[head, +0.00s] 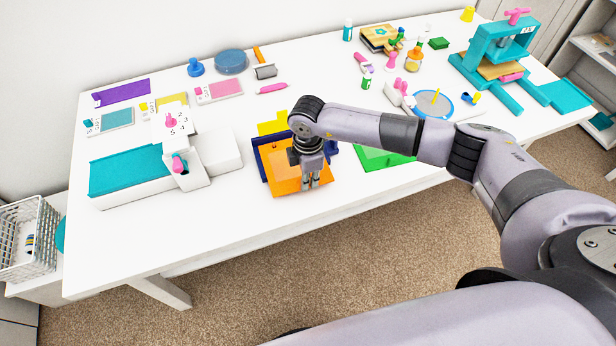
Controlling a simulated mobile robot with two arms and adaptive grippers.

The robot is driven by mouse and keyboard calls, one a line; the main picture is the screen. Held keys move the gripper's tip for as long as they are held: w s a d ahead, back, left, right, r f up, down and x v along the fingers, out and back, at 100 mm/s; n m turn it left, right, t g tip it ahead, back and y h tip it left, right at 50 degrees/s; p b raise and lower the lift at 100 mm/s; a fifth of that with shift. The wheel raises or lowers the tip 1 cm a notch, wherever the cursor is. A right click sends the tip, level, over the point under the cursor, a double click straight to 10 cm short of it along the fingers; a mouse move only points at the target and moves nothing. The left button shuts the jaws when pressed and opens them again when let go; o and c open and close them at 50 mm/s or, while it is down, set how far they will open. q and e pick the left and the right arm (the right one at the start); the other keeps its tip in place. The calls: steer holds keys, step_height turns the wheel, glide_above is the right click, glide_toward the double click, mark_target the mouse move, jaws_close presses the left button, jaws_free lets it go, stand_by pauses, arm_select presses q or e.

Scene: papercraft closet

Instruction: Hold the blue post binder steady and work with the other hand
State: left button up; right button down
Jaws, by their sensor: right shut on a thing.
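The blue post binder (259,168) lies near the front middle of the white table in the head view. Its dark blue edge shows at the left and back, and an orange sheet or cover (285,182) lies over most of it. My right gripper (311,184) points down at the binder's right part and is shut on it. The fingers and wrist hide the exact place of contact. A bit of dark blue shows just right of the wrist. My left gripper is not in view.
A yellow piece (273,125) lies behind the binder and a green sheet (378,158) to its right. A white device with a teal top (130,172) stands at left. A teal press (497,55) stands at far right. The table front between device and binder is clear.

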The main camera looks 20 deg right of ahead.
steer(key=c, duration=1.6)
jaws_free()
steer(key=shift+o, duration=0.2)
steer(key=shift+r, duration=0.1)
step_height(320, 180, up, 12)
